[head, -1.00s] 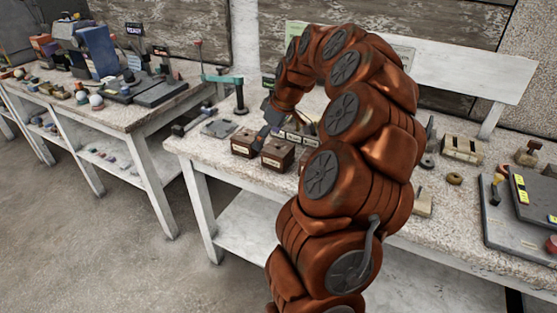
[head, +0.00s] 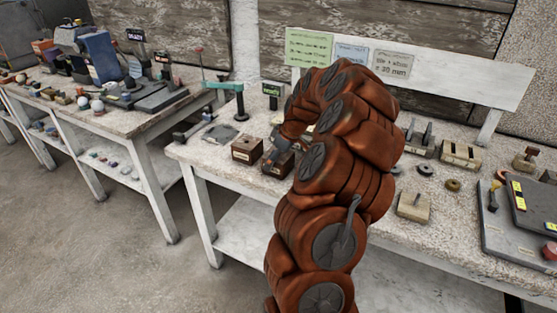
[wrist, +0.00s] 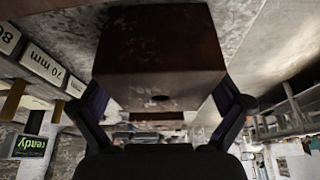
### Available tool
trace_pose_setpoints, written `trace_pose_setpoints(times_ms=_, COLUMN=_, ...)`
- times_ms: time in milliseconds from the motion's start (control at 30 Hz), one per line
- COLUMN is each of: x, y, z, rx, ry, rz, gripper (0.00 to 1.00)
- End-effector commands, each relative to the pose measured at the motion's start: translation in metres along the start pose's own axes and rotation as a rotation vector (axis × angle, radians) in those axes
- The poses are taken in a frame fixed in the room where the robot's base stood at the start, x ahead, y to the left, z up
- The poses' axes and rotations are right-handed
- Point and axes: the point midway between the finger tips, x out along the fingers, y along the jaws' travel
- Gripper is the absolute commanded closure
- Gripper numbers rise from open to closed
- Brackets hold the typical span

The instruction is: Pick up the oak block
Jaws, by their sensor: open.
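Two dark brown blocks with small pale front labels stand at the front left of the near bench. They are the left one (head: 246,148) and the right one (head: 272,168); I cannot read which is the oak block. My gripper (head: 280,150) is low over the right block in the head view, partly hidden by my arm.
Labelled pieces marked 70 mm (wrist: 45,67) and a green "ready" display (wrist: 30,146) show at the left in the wrist view. A teal-armed stand (head: 240,105) is behind the blocks. A pale block (head: 413,206) and grey tray (head: 505,235) lie to the right.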

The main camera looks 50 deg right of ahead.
Motion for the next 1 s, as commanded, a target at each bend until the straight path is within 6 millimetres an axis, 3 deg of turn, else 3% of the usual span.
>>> trace_pose_setpoints(times_ms=267, x=0.0055, y=-0.0003, z=-0.0003, rx=-0.001, ry=0.001, rz=0.0, gripper=0.0)
trace_pose_setpoints(times_ms=867, x=0.0055, y=-0.0006, z=-0.0001, rx=-0.001, ry=0.0, rz=-0.001, gripper=0.62)
trace_pose_setpoints(times_ms=1000, x=0.0053, y=-0.0006, z=-0.0002, rx=0.0, ry=0.0, rz=-0.001, gripper=0.65)
